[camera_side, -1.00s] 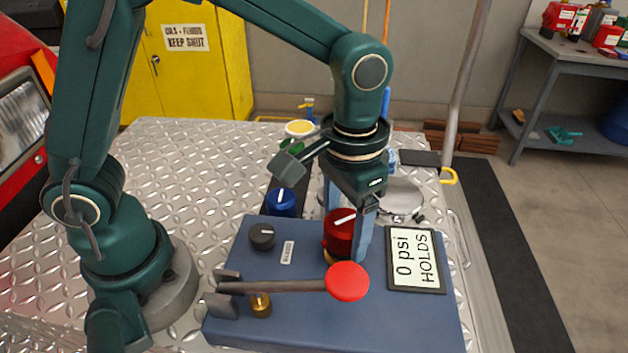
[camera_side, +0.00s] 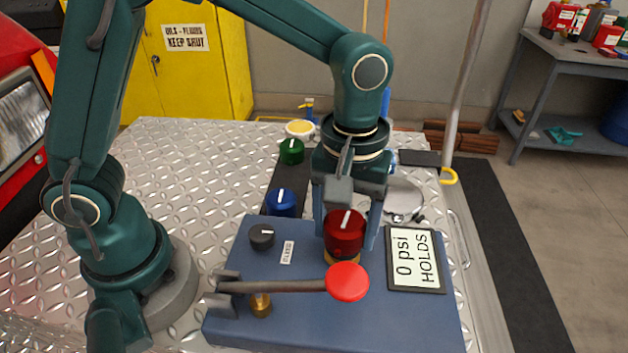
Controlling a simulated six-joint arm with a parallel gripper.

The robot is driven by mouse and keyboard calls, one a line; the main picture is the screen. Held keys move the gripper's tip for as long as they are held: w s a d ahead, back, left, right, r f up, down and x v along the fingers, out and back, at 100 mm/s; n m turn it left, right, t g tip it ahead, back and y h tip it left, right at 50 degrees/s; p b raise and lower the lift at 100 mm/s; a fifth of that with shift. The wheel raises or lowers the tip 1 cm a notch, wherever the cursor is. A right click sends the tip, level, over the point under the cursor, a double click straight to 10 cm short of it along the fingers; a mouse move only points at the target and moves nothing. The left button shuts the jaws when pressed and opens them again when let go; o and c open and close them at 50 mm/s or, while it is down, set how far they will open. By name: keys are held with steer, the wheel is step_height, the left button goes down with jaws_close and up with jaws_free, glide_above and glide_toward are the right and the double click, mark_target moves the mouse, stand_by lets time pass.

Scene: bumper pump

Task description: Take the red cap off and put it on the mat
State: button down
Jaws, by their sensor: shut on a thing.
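The red cap (camera_side: 345,240), with a white mark on top, sits upright over a brass fitting (camera_side: 343,257) on the blue pump box (camera_side: 398,318). My gripper (camera_side: 347,230) is shut on the red cap, one finger on each side of it. A dark strip that looks like the mat (camera_side: 270,208) lies behind the box. A blue cap (camera_side: 282,203) and a green cap (camera_side: 291,151) stand on or beside this strip.
A lever (camera_side: 275,287) with a red round knob (camera_side: 347,282) crosses in front of the cap. A dark grey knob (camera_side: 261,237) is left of it, and a display (camera_side: 415,260) reading "0 psi HOLDS" is to the right. Bare tread plate (camera_side: 200,180) lies left.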

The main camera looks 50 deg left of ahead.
mark_target(346, 220)
stand_by(0.3)
steer(key=n, duration=0.2)
steer(key=shift+n, duration=0.3)
steer(key=shift+r, duration=0.1)
steer(key=shift+r, duration=1.4)
steer(key=shift+r, duration=2.05)
